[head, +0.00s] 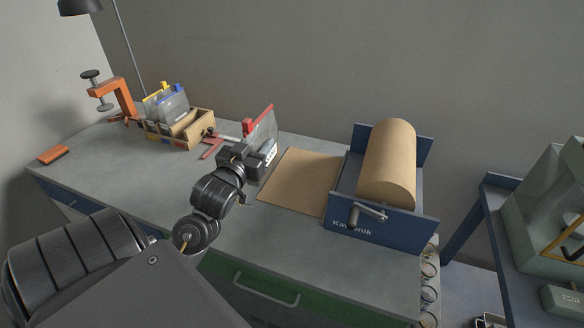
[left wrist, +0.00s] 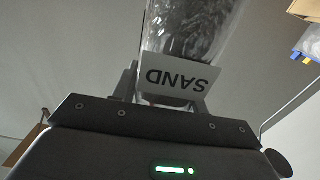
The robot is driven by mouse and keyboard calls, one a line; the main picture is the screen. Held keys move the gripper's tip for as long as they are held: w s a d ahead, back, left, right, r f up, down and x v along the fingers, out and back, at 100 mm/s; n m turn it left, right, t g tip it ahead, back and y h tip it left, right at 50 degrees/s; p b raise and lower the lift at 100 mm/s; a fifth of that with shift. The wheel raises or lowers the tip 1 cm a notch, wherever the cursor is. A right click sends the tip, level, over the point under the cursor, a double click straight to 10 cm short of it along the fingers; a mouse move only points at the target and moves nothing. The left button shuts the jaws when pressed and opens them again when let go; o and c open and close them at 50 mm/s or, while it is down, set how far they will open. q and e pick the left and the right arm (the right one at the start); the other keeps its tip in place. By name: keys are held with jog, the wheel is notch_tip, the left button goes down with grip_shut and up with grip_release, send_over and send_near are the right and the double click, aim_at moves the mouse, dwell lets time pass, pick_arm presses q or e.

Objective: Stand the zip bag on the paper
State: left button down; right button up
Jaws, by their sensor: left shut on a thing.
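A clear zip bag (head: 264,130) with a red top edge and a red slider is held up just left of the paper. In the left wrist view the bag (left wrist: 190,30) shows dark grains inside and a white label reading SAND, upside down in that picture. My left gripper (head: 265,157) is shut on the lower part of the bag. The brown paper (head: 300,183) lies flat on the bench, bare, right of my gripper. I cannot tell how high the bag's bottom is above the bench. My right gripper is not in view.
A blue-sided dispenser (head: 375,222) with a brown paper roll (head: 390,165) and crank stands right of the paper. A wooden box (head: 187,133) with other bags, an orange clamp (head: 124,98) and an orange block (head: 53,154) are at the left. The front-left bench (head: 120,175) is clear.

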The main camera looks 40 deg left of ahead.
aim_at(280, 136)
pick_arm(q)
jog(key=w+f, duration=0.1)
jog(key=w, duration=0.1)
jog(key=w+f, duration=0.1)
jog(key=w, duration=0.1)
jog(key=w+f, duration=0.1)
jog(key=w, duration=0.2)
jog(key=shift+w+a+f+p, duration=0.1)
jog(key=shift+a+f+p, duration=0.1)
jog(key=shift+a+p, duration=0.15)
jog(key=w+f, duration=0.4)
jog(key=f, duration=0.1)
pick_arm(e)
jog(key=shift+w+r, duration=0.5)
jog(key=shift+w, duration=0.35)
pick_arm(q)
notch_tip(280, 136, down, 4)
jog(key=shift+w+a+r+p, duration=0.1)
jog(key=shift+r+p, duration=0.15)
jog(key=shift+p, duration=0.05)
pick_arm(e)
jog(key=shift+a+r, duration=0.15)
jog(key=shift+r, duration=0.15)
pick_arm(q)
jog(key=shift+f, duration=0.15)
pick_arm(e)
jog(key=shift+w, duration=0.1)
pick_arm(q)
jog(key=c, duration=0.8)
grip_release()
